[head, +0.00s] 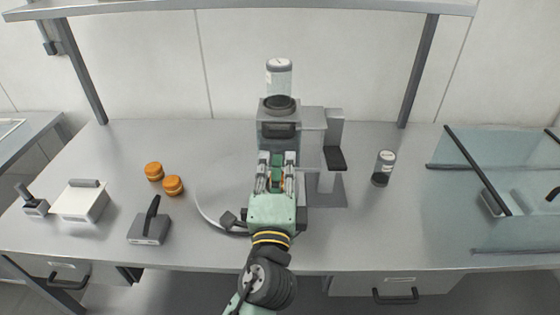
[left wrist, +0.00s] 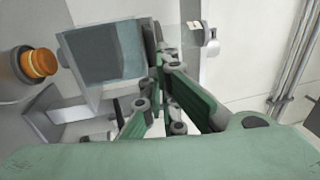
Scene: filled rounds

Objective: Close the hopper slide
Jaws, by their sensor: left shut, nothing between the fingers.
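The grey dispensing machine (head: 313,118) stands at the middle of the bench. A clear container (head: 279,78) sits above its dark round collar (head: 279,103). Which part is the hopper slide, and how far it is open, I cannot tell. My left gripper (head: 277,157) is shut and empty, pointing at the machine's front, and hides its lower part. In the left wrist view the fingers (left wrist: 158,60) are close to a grey box with a dark face (left wrist: 103,52); I cannot tell whether they touch it. My right gripper is not in view.
Two orange-lidded jars (head: 173,185), a white box (head: 80,202) and a grey block with a black handle (head: 149,228) stand left. A dark-based jar (head: 384,168) and a glass panel (head: 470,165) are right. An orange round part (left wrist: 39,64) shows in the wrist view.

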